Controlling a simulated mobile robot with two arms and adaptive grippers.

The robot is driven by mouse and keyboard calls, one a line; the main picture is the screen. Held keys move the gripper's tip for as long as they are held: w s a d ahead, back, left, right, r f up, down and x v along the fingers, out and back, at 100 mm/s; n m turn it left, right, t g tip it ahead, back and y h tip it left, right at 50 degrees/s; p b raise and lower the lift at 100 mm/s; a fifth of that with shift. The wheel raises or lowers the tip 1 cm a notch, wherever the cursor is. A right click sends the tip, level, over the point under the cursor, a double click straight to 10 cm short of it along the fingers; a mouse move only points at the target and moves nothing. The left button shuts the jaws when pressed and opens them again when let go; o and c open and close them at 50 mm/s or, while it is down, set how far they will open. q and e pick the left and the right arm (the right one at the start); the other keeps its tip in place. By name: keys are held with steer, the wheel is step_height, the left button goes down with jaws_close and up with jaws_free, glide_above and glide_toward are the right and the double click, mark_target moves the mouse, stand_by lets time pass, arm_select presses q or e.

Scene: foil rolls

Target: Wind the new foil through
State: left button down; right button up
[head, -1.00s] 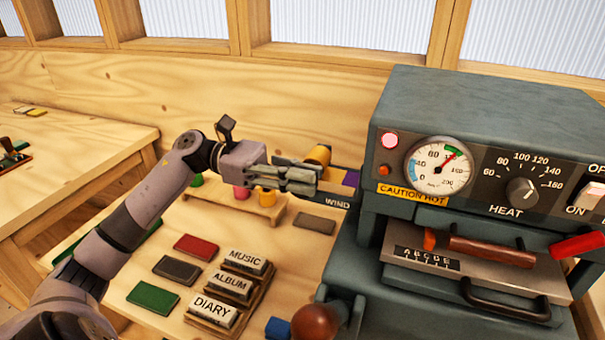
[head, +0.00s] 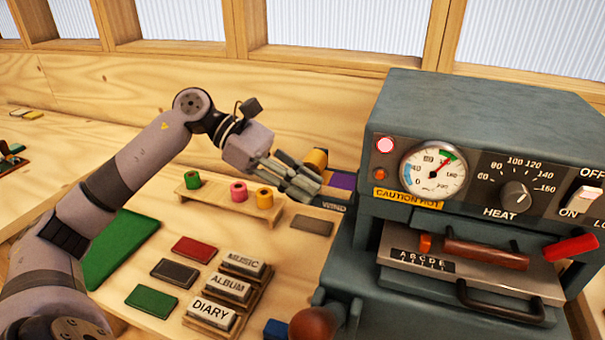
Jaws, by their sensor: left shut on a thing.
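My left gripper (head: 308,190) is shut at the left side of the grey press, beside the WIND label (head: 333,206). Its fingers hide what they hold; the place fits the winding knob. A gold foil roll (head: 316,159) sits just behind the fingers. A purple piece (head: 342,181) shows to their right. The grey press (head: 480,120) stands at the right, its gauge needle in the green band. A wooden rack (head: 221,204) holds a green roll (head: 192,179), a pink roll (head: 238,191) and a yellow roll (head: 264,197). My right gripper is out of view.
Type blocks marked MUSIC, ALBUM and DIARY (head: 212,311) lie on a wooden stand at the front. Red (head: 194,250), dark and green pieces lie left of them. A green mat (head: 118,247) is under my left arm. A brown round knob (head: 313,324) is at the front.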

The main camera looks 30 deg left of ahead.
arm_select(q)
steer(key=shift+y, duration=0.3)
steer(key=c, duration=1.4)
jaws_free()
steer(key=shift+c, duration=0.2)
steer(key=v, duration=1.2)
